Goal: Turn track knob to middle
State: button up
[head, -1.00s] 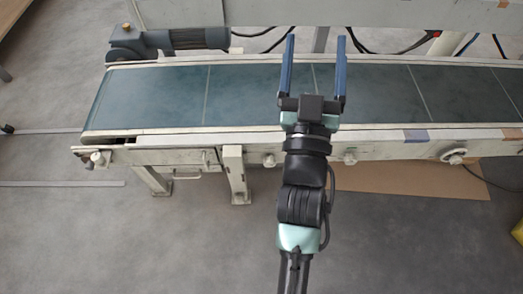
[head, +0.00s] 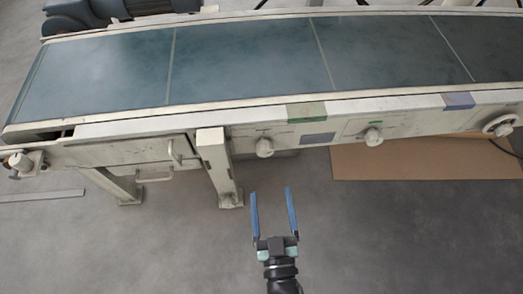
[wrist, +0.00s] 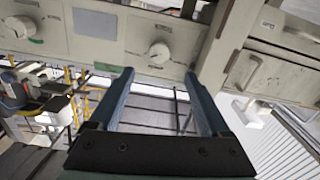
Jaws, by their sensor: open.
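Two round pale knobs sit on the front panel of the conveyor. The left knob (head: 264,147) is beside the support leg, and the right knob (head: 373,137) is under a small green mark. Their labels are too small to read, so I cannot tell which is the track knob. The wrist view, turned about upside down, shows the left knob (wrist: 159,53) with printed marks around it and the right knob (wrist: 20,27) at its edge. My gripper (head: 271,192) is open and empty in front of the panel, apart from the left knob. Its fingertips (wrist: 159,75) point toward that knob.
The green belt (head: 240,60) runs above the panel. A support leg (head: 218,165) and a drawer with a handle (head: 125,152) are left of the knobs. A handwheel (head: 500,124) is at the far right. Cardboard (head: 430,160) lies under the conveyor; the near floor is clear.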

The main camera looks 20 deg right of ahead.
aim_at(265, 154)
jog(key=b+x, duration=0.4)
jog(key=x, duration=0.8)
jog(key=shift+w+d+b, duration=0.15)
jog(key=shift+w+b, duration=0.15)
jog(key=shift+b, duration=0.1)
grip_shut()
